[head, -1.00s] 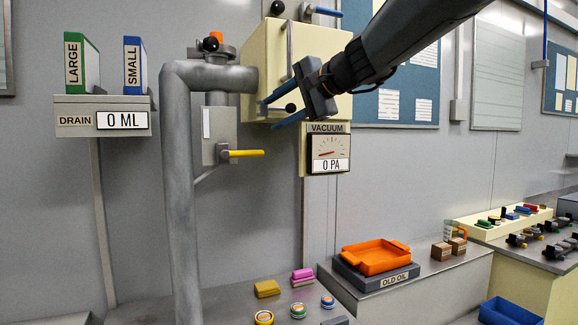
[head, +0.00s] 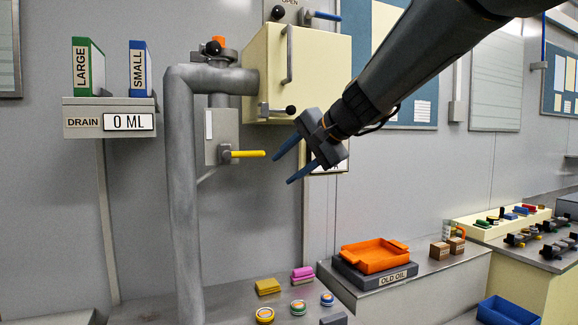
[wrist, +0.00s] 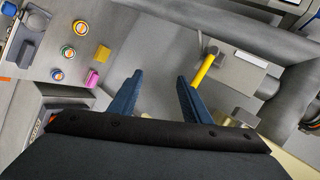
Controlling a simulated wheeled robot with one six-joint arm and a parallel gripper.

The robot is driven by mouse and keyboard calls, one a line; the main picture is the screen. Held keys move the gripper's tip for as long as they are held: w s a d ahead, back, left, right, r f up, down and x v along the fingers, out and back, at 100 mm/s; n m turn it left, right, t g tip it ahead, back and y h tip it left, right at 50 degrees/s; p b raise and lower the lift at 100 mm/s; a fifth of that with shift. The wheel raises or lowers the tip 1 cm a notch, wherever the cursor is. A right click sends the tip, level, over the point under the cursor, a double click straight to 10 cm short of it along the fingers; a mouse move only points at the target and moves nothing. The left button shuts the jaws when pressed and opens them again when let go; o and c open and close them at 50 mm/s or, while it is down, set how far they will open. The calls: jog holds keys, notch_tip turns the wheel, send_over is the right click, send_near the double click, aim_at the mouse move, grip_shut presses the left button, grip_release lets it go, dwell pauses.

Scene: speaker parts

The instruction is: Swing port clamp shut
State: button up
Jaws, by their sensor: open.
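The grey pipe (head: 182,190) rises in the head view and bends right at its top. A round fitting (head: 213,56) with a black knob (head: 212,47) and an orange part stands on the bend; I take it for the port clamp, but its state is too small to tell. My gripper (head: 282,170) is open and empty, below and to the right of the fitting, its blue fingers pointing down-left. The yellow lever (head: 248,153) on the grey valve box (head: 222,130) is near the fingertips. In the wrist view, the lever (wrist: 203,70) lies beside the right finger of my gripper (wrist: 160,76).
A cream cabinet (head: 325,65) with a handle and black knob is above my gripper. My gripper partly hides the vacuum gauge (head: 322,171). Below are a grey bench (head: 225,303) with small tins and blocks, and an orange tray (head: 375,257).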

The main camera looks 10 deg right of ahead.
aim_at(218, 48)
jog(key=shift+r, duration=0.1)
jog(key=c, duration=0.9)
jog(key=r, duration=0.4)
jog(key=a+r+t+y+b, duration=0.1)
jog(key=r, duration=0.3)
jog(key=a+r+y+b, duration=0.1)
jog(key=r, duration=0.4)
jog(key=shift+w+a+m+t, duration=0.15)
jog(key=shift+w+m+t, duration=0.15)
jog(key=shift+w+t, duration=0.1)
grip_shut()
jog(key=s+a+r+t+y+b, duration=0.1)
jog(key=s+r+y, duration=0.1)
jog(key=r, duration=0.6)
jog(key=s+a+r+y+b, duration=0.1)
jog(key=s+a+r+y, duration=0.1)
jog(key=r, duration=0.6)
jog(key=p+x, duration=0.2)
jog(key=x, duration=0.2)
jog(key=p+x, duration=0.2)
jog(key=x, duration=0.2)
jog(key=r+p+x, duration=0.1)
jog(key=p+x, duration=0.1)
jog(key=x, duration=0.2)
jog(key=shift+a+r, duration=0.1)
jog(key=shift+a, duration=0.05)
jog(key=shift+w+a+p, duration=0.35)
jog(key=shift+w+a, duration=0.05)
jog(key=shift+w, duration=0.1)
jog(key=shift+t, duration=0.3)
